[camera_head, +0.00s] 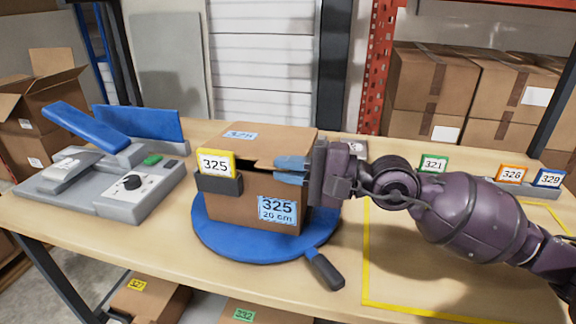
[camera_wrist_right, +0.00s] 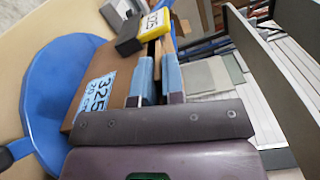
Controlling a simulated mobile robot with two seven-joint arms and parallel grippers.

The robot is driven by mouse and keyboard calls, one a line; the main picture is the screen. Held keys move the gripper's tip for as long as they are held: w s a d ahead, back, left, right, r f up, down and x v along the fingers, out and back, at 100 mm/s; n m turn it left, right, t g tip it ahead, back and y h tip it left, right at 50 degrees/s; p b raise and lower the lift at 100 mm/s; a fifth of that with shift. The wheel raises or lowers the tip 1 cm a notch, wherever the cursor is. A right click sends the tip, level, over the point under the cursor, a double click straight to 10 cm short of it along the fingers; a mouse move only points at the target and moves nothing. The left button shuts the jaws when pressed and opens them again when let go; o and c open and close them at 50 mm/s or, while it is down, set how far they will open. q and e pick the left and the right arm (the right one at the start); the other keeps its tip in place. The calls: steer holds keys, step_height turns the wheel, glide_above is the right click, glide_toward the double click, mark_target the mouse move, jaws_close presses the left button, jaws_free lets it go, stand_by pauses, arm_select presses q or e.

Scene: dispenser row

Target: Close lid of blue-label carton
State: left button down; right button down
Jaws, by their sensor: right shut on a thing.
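The blue-label carton (camera_head: 255,208) stands on a round blue turntable (camera_head: 215,238) and carries a light-blue label reading 325. Its top lid (camera_head: 270,145) looks nearly flat, with a gap beneath its front edge. In the right wrist view, the carton (camera_wrist_right: 122,75) is beyond my fingers. My right gripper (camera_head: 291,170) is at the carton's upper right edge. In the wrist view, its blue fingers (camera_wrist_right: 158,80) are shut with a thin brown strip of cardboard between them. Whether this is lid or wall is unclear. My left gripper is not in view.
A black holder with a yellow 325 tag (camera_head: 216,164) is at the carton's front left corner. The turntable handle (camera_head: 325,271) points to the front right. A grey device with blue plates (camera_head: 125,190) stands left. A yellow-outlined table area (camera_head: 400,280) lies clear under my right arm.

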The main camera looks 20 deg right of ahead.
steer(key=c, duration=1.3)
jaws_free()
steer(key=b+v, duration=0.3)
steer(key=v, duration=0.7)
steer(key=shift+s+d, duration=0.25)
steer(key=shift+d, duration=0.05)
